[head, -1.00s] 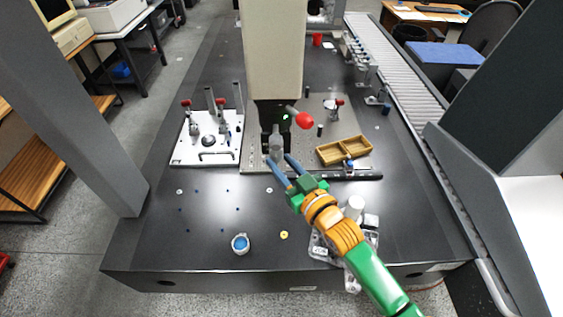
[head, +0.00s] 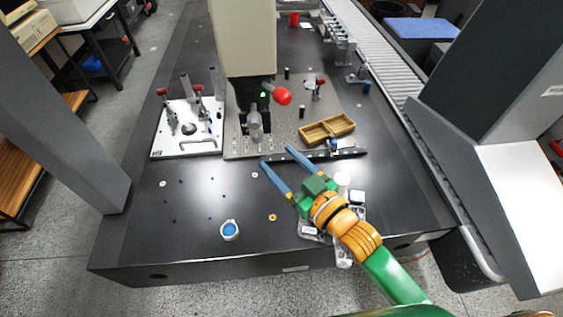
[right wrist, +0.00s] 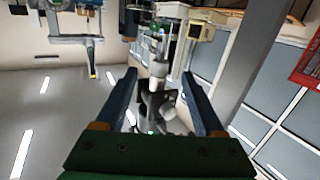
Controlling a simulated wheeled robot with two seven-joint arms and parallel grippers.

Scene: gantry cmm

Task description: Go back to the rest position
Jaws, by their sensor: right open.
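My right gripper (head: 277,157) is in the head view, over the front middle of the dark table (head: 200,245). Its two blue fingers are spread apart with nothing between them. They point toward the grey probe part (head: 254,127) under the machine's column (head: 244,40), with a gap between. In the right wrist view the open fingers (right wrist: 157,85) frame a blurred, cluttered patch of machinery, and no object is held. My left gripper is not in either view.
A white fixture plate (head: 185,148) with red-tipped clamps stands left of the probe. A wooden two-part tray (head: 327,129) lies to its right. A cup with blue inside (head: 230,230) is near the front edge. A metal fixture (head: 345,215) sits beneath my right arm. The front left is mostly clear.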

